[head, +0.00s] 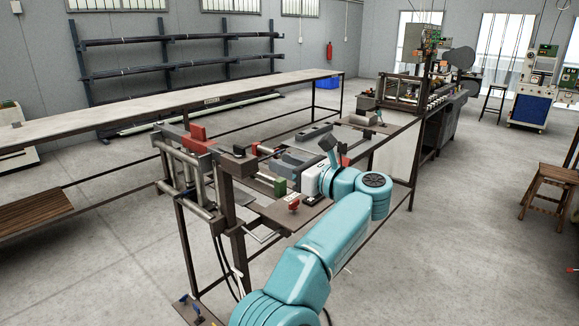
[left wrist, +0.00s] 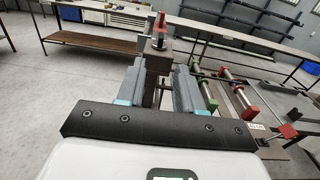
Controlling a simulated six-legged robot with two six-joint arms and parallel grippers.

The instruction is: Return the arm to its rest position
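My left arm, teal, comes up from the bottom of the head view and bends at a wrist with a dark cap. My left gripper (head: 284,164), with a white body and grey fingers, is over the work stand, pointing left toward the clamp frame (head: 196,150). In the left wrist view its two grey fingers (left wrist: 160,68) stand apart with a gap between them. I see nothing gripped. A brown post with a red-topped clamp (left wrist: 158,40) shows beyond the gap; contact with it cannot be told. My right gripper is in neither view.
Close to the gripper is a small plate with a red-handled clamp (head: 293,205). A long pale-topped table (head: 150,104) runs behind the stand. A machine bench (head: 420,95) is at the back right, and a wooden stool (head: 550,180) at the right. The floor right of my arm is clear.

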